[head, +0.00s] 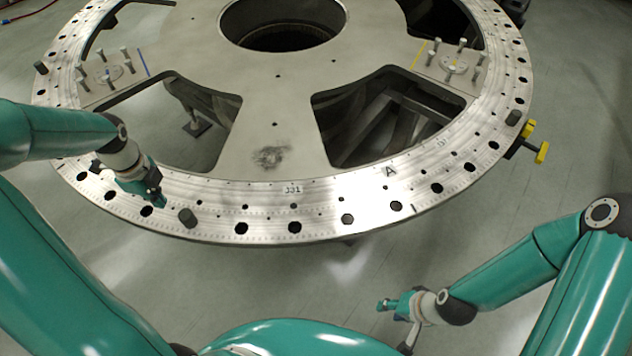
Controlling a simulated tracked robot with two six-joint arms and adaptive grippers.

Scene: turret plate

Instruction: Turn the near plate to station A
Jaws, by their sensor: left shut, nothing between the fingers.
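A large grey metal turret plate (290,100) fills the upper part of the head view, with a shiny rim full of holes. The letter A (390,171) is marked on the rim at the near right, and the number 331 (292,190) at the near middle. A dark upright peg (188,217) stands on the near left of the rim. My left gripper (155,198) is shut and empty, over the rim just left of this peg; I cannot tell whether it touches the rim. My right gripper (388,305) is in front of the plate, clear of it; its fingers are too small to read.
Small pads with several pins stand at the left (108,74) and right (453,66), beside a blue and a yellow line. A yellow handle (541,152) sticks out at the right rim. The plate has large openings. The floor (300,285) in front is clear.

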